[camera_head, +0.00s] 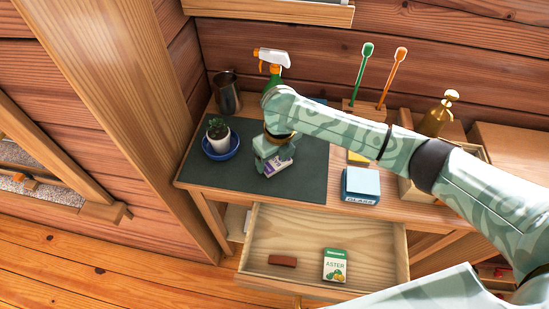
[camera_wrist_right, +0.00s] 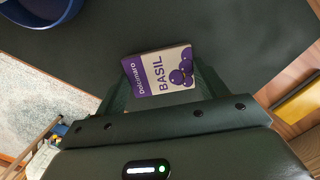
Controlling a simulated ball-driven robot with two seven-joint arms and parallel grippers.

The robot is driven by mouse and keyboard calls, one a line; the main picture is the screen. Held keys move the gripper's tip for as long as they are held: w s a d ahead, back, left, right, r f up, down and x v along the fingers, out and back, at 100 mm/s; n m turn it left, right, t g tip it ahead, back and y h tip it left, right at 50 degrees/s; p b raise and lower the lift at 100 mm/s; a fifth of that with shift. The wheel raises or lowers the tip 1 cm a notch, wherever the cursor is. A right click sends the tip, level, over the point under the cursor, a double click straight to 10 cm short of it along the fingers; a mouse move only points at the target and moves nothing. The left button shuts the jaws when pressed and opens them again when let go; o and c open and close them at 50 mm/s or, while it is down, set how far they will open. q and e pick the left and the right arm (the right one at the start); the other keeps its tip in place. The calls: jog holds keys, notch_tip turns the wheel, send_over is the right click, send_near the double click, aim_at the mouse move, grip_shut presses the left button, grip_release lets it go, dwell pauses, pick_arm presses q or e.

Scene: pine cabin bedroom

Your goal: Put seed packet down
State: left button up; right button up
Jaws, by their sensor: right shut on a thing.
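I cannot tell whether the packet touches the mat. A second packet, green and white and printed "ASTER" (camera_head: 335,267), lies in the open drawer (camera_head: 300,225). My left gripper is not in view.
A small plant in a white pot (camera_head: 218,136) stands on a blue saucer (camera_head: 232,152) at the mat's left. A metal pitcher (camera_head: 228,95) and spray bottle (camera_head: 271,62) stand behind. A blue and white box (camera_head: 361,183) sits right of the mat. A brown block (camera_head: 283,261) lies in the drawer.

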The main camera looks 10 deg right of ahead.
aim_at(279, 165)
jog(key=shift+f, duration=0.15)
jog(key=o, duration=0.9)
jog(key=shift+o, duration=0.2)
notch_tip(279, 165, up, 12)
jog(key=s+p, duration=0.1)
jog(key=p, duration=0.5)
jog(key=shift+s+d, duration=0.2)
jog(key=shift+d, duration=0.05)
